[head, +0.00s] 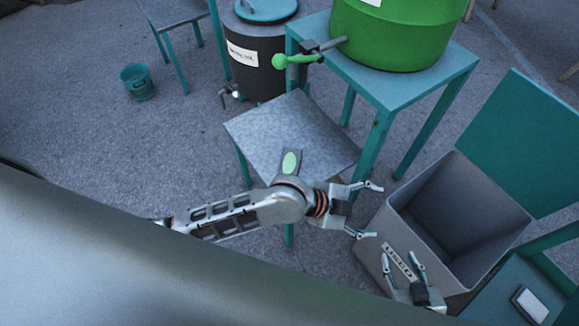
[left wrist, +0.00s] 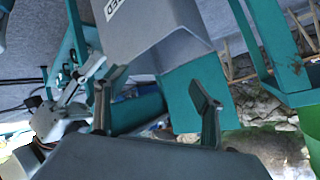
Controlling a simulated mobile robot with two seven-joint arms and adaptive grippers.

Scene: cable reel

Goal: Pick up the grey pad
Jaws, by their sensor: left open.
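A pale grey pad (head: 531,305) with a dark edge lies on a teal table at the lower right of the head view. I cannot make it out in the left wrist view. My left gripper (head: 368,210) is open and empty, beside the left edge of the grey bin and well to the upper left of the pad. Its two spread fingers (left wrist: 155,95) also show in the left wrist view with nothing between them. My right gripper (head: 402,262) is lower, in front of the bin's label, its fingers apart and empty. It is left of the pad.
The open grey bin (head: 400,226), labelled USED, has a raised teal lid (head: 530,140). The teal table (head: 487,303) carries the pad. A grey-topped table (head: 260,125), a green barrel (head: 390,35) on a teal stand, a dark barrel (head: 255,75) and a teal bucket (head: 138,82) stand farther back.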

